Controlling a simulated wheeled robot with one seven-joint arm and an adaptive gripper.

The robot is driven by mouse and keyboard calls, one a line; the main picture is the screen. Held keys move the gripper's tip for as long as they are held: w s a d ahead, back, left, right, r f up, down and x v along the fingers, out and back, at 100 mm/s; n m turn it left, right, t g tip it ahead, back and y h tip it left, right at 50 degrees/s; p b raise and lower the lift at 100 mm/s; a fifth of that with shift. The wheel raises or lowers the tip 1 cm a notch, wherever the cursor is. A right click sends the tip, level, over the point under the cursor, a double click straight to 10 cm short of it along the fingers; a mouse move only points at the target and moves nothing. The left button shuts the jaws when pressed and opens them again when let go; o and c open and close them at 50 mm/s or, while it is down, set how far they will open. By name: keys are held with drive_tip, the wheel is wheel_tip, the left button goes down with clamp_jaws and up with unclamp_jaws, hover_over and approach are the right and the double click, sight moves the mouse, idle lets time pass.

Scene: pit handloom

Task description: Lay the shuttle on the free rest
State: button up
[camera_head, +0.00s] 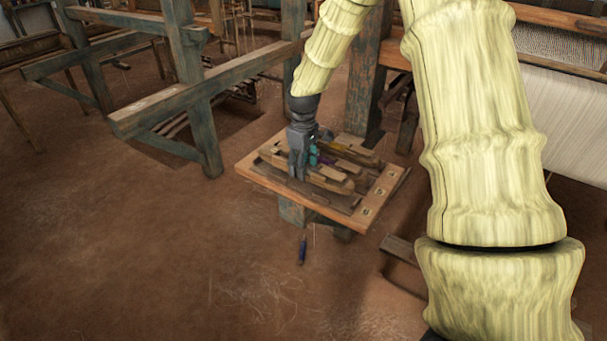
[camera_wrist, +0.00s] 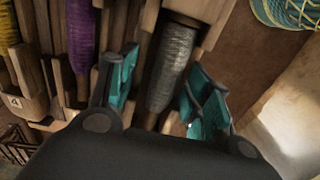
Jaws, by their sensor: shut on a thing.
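My gripper (camera_head: 301,166) is low over a wooden rack (camera_head: 377,196) that holds several shuttles. In the wrist view its teal fingers (camera_wrist: 166,88) stand on either side of a wooden shuttle (camera_wrist: 198,8) with a dark grey bobbin (camera_wrist: 172,62), and it is shut on that shuttle. Beside it on the left are a shuttle with a purple bobbin (camera_wrist: 81,35) and, at the edge, one with yellow thread (camera_wrist: 8,76). I cannot tell whether the held shuttle touches the rack. Its lower end is hidden by my gripper, and I cannot pick out the free rest.
A heavy timber loom frame (camera_head: 170,103) stands at the left and a post (camera_head: 364,85) behind the rack.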

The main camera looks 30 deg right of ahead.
drive_tip(key=shift+f, duration=1.75)
drive_tip(key=o, duration=1.3)
drive_tip(key=shift+f, duration=0.1)
wheel_tip(320, 180, up, 12)
drive_tip(key=shift+r, duration=0.15)
